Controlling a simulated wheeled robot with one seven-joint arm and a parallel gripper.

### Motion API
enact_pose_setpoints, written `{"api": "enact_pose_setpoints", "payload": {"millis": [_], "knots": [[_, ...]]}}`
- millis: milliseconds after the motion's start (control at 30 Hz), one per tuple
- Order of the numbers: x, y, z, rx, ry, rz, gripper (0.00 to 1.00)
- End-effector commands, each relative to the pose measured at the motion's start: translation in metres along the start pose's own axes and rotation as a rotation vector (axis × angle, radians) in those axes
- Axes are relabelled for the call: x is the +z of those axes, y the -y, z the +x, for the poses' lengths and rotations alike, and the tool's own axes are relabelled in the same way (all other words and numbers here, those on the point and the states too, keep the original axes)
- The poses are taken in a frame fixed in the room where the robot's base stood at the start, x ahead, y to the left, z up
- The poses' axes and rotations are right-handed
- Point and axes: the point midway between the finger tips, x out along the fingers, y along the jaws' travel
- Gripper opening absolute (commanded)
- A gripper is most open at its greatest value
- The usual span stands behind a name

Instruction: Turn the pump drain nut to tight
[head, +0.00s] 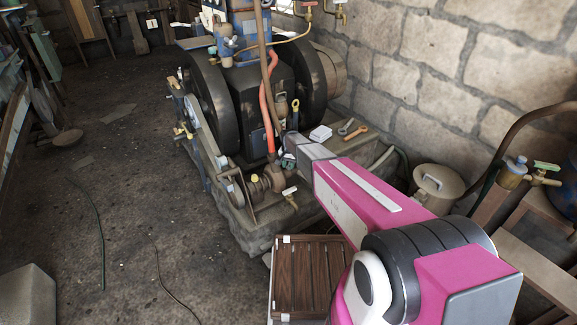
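The belt-driven pump (262,184) sits low on the front of the engine's stone base, with a brass-coloured body and a yellow cap. A small valve with a pale handle (290,192) sticks out at its right. I cannot clearly make out the drain nut; it is too small or hidden in this view. My pink arm reaches in from the lower right, and my gripper (288,161) is beside the pump, just above and right of it. The fingers are too small and partly hidden by my grey wrist, so their opening and any contact do not show.
The engine (262,85) with large black flywheels stands behind the pump. A red hose (268,105) runs down close to my gripper. A wrench (355,132) lies on the stone base (250,230). A wooden crate (305,275) stands in front. The floor at left is mostly clear.

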Motion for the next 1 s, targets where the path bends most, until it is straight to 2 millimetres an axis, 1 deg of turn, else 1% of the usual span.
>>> {"api": "enact_pose_setpoints", "payload": {"millis": [167,400,533,733,1000], "knots": [[0.001,-0.001,-0.025,-0.001,-0.002,0.000,0.35],[0.001,-0.001,-0.070,-0.001,-0.001,0.000,0.35],[0.001,0.000,-0.089,-0.001,-0.001,0.000,0.35],[0.000,0.000,-0.104,0.000,-0.001,0.000,0.35],[0.000,0.000,-0.105,0.000,0.000,0.000,0.35]]}}
